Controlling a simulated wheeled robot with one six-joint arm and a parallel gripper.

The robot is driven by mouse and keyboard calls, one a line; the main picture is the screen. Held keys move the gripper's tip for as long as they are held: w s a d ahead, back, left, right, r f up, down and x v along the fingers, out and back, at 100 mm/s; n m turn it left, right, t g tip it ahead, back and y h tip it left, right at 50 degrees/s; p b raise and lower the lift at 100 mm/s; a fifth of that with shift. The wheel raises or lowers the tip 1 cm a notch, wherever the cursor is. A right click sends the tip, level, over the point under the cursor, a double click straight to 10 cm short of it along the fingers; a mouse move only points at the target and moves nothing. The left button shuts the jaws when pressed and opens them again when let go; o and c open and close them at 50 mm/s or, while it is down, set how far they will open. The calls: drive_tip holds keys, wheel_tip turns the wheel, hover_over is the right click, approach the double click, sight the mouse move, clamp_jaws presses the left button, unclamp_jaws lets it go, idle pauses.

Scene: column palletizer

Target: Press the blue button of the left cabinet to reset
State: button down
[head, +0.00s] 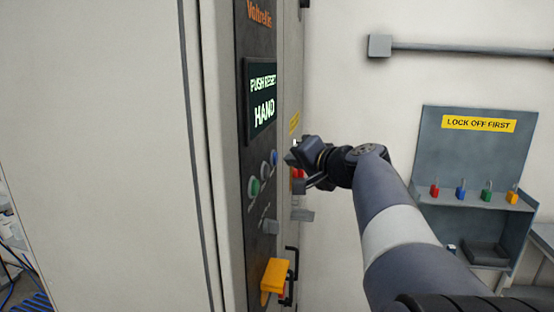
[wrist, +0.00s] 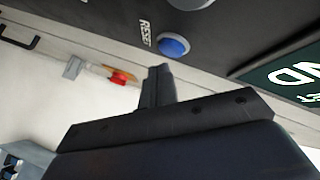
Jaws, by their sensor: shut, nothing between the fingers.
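The cabinet (head: 120,150) stands at the left in the head view, with a dark control panel on its narrow side. The blue button (wrist: 173,45) is round with a pale ring, beside a "RESET" label in the wrist view. In the head view it is small, at the right end of a row of round controls (head: 273,157). My gripper (head: 291,158) is at the panel's right edge, close to that button. In the wrist view my shut, empty fingers (wrist: 159,70) point toward the button, their tips just below it in the picture. A gap shows between them.
A screen (head: 262,97) reads "PUSH RESET HAND". A green button (head: 253,187) is in the same row. A yellow handle (head: 273,277) sticks out lower down. A red-handled part (wrist: 122,78) lies beyond my fingers. A lock-off station (head: 475,160) with padlocks is at the right.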

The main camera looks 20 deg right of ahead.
drive_tip(key=shift+w+a, duration=0.1)
idle(0.6)
drive_tip(key=shift+w+a, duration=0.15)
drive_tip(key=shift+a, duration=0.1)
drive_tip(key=shift+w+a, duration=0.2)
drive_tip(key=shift+a, duration=0.1)
idle(0.7)
drive_tip(key=shift+d+b, duration=0.1)
drive_tip(key=shift+b, duration=0.25)
drive_tip(key=shift+s+d+b, duration=0.35)
drive_tip(key=shift+s+d, duration=0.1)
drive_tip(key=shift+d, duration=0.1)
drive_tip(key=s+d+b, duration=0.1)
drive_tip(key=d, duration=0.1)
drive_tip(key=s+d, duration=0.1)
drive_tip(key=d, duration=0.1)
drive_tip(key=shift+s+b, duration=0.35)
drive_tip(key=shift+s, duration=0.05)
idle(0.5)
